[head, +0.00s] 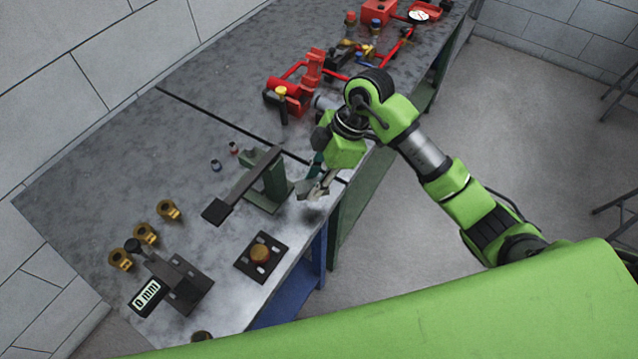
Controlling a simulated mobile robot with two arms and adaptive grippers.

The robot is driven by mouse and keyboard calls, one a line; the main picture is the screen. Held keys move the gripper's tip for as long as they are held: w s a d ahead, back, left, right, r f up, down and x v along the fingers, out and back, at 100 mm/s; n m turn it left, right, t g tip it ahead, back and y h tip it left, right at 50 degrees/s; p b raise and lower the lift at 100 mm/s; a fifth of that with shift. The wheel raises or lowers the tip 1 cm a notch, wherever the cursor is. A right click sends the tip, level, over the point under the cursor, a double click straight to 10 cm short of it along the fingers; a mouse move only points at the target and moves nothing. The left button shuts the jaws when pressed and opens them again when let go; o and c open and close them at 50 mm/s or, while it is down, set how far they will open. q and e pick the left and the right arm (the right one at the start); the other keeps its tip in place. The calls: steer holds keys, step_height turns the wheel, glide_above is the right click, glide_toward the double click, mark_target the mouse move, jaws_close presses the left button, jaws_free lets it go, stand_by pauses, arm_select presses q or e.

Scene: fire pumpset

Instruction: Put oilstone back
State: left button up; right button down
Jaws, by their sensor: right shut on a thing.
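My right gripper (314,188) hangs over the front edge of the grey bench (90,215), just right of a green stand with a dark bar on top. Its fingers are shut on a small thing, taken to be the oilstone. The fingers and the gripper's body hide most of it, so I cannot make out its shape. A shadow lies on the bench below the fingertips, and I cannot tell whether they touch the top. My left gripper is not in view.
The green stand (268,188) carries a long dark bar (240,187). A black plate with a brass knob (260,253), brass fittings (146,233) and a digital gauge (146,297) stand nearer. Red pump parts (290,95) fill the far bench. The bench's left side is clear.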

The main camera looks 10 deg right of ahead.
steer(key=shift+w+d+f, duration=0.3)
steer(key=shift+w+f, duration=0.15)
steer(key=shift+f, duration=0.15)
steer(key=shift+w+d+f, duration=0.3)
steer(key=shift+w+f, duration=0.1)
steer(key=shift+f, duration=0.15)
step_height(320, 180, down, 3)
steer(key=shift+w+d+p, duration=0.1)
steer(key=shift+d+p, duration=0.05)
steer(key=shift+p, duration=0.8)
steer(key=shift+f, duration=0.35)
steer(key=c, duration=1.7)
jaws_free()
steer(key=b+v, duration=0.2)
steer(key=v, duration=1)
